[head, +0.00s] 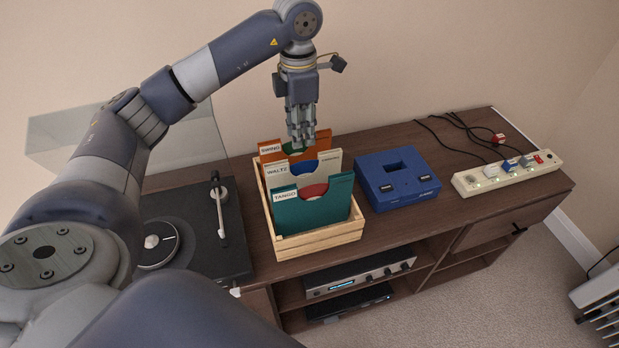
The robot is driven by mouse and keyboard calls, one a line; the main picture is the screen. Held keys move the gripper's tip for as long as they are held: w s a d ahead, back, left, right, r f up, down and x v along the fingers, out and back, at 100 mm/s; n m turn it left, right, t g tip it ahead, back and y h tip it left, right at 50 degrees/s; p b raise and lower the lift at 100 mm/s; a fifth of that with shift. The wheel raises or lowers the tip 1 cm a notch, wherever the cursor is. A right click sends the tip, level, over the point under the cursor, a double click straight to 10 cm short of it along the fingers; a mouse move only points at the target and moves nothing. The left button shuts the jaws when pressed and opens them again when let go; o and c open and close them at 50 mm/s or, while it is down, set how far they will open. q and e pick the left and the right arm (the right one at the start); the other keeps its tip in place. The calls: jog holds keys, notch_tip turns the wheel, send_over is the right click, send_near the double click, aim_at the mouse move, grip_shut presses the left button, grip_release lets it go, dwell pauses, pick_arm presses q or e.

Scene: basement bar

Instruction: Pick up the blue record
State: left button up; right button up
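The blue record (303,168) shows as a blue patch at the cut-out of the cream WALTZ sleeve (328,163), the middle one in a wooden crate (322,239). Most of it is hidden by the sleeves. Behind is the orange SWING sleeve (323,141) with some green showing; in front is the teal TANGO sleeve (312,212) with a red record (314,190). My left gripper (301,142) points down over the back of the crate, near the SWING sleeve. I see nothing held in it; its finger gap is unclear. My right gripper is out of view.
A turntable (198,236) with a raised clear lid (201,135) stands left of the crate. A blue box-like device (398,180) and a white power strip (507,174) with cables lie to the right. A shelf below holds a silver amplifier (360,273).

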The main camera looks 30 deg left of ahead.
pick_arm(q)
send_over(301, 163)
notch_tip(301, 163, down, 5)
notch_tip(301, 163, down, 4)
jog(key=p, duration=0.3)
jog(key=shift+f, duration=0.25)
jog(key=shift+a+f, duration=0.1)
jog(key=shift+f, duration=0.3)
grip_shut()
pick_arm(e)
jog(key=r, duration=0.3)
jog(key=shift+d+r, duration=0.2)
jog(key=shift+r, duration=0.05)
